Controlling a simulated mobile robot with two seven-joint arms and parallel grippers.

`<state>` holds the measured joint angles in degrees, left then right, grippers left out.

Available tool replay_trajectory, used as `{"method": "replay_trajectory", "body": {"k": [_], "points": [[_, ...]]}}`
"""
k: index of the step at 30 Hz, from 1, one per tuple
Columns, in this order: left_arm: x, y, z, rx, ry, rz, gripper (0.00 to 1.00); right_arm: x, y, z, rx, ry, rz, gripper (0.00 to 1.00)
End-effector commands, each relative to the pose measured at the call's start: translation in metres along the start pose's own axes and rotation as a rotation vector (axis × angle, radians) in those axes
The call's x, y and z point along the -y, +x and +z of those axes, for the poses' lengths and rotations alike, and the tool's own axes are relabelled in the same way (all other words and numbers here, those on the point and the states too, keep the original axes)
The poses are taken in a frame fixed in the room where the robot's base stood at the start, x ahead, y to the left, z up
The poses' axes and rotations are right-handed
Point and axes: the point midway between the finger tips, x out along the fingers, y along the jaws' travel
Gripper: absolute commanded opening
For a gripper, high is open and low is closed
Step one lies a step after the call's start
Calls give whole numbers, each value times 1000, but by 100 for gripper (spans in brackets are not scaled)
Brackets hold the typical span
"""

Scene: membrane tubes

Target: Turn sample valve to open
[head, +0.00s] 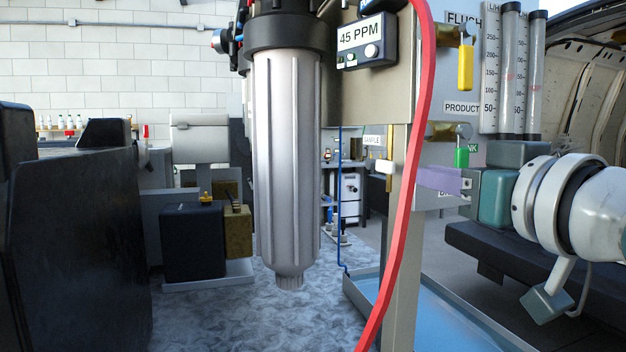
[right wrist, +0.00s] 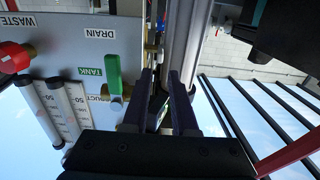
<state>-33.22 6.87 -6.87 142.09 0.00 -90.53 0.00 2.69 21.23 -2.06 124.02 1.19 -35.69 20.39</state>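The sample valve has a white hanging handle (head: 389,176) and brass body (head: 382,166), beside the SAMPLE label (head: 373,140) in the head view. My right gripper (head: 420,179) comes in from the right with purple fingers, its tips just right of the red hose and the handle. In the right wrist view its two fingers (right wrist: 160,76) are apart, with a narrow gap. I cannot tell whether any of the valve lies between them. My left gripper is not in view.
A red hose (head: 409,190) hangs in front of the frame post. A green TANK handle (head: 461,156) and yellow handle (head: 466,68) sit near my right gripper. A large filter housing (head: 287,160) stands left of the valve. A blue tray (head: 440,312) lies below.

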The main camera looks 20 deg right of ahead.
Motion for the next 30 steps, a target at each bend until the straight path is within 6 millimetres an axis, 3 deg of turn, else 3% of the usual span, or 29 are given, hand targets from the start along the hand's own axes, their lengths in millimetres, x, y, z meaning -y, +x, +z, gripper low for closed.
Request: {"method": "replay_trajectory", "body": {"k": [6, 12, 26, 30], "points": [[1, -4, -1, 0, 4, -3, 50, 0, 41, -2, 1, 0, 1, 26], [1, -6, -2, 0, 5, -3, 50, 0, 67, 0, 2, 0, 1, 26], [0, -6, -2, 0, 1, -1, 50, 1, 79, 0, 2, -1, 0, 26], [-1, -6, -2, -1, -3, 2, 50, 0, 79, 0, 3, -1, 0, 10]]}}
